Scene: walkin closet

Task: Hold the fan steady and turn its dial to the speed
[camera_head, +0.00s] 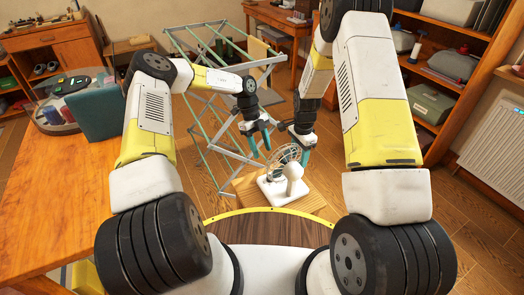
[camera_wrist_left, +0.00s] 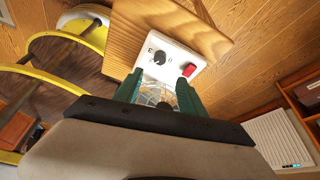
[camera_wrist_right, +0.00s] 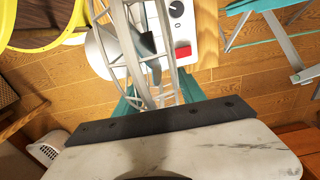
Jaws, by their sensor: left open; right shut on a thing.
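The fan (camera_head: 293,172) has a white base, a round cage and a white motor housing, and stands upright on a small wooden stand (camera_head: 247,189). My right gripper (camera_head: 303,155) is shut on its cage, which fills the space between the teal fingers in the right wrist view (camera_wrist_right: 158,98). My left gripper (camera_head: 260,143) is open and empty, just left of the cage. In the left wrist view its fingers (camera_wrist_left: 160,88) point toward the base, which carries a black dial (camera_wrist_left: 159,57) and a red switch (camera_wrist_left: 189,70). The dial also shows in the right wrist view (camera_wrist_right: 176,9).
A folding drying rack (camera_head: 205,110) stands close behind my left gripper. A wooden table (camera_head: 50,180) is at the left, holding a blue-green box (camera_head: 97,112). Shelves (camera_head: 432,95) and a white radiator (camera_head: 497,125) line the right. Wooden floor is clear right of the stand.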

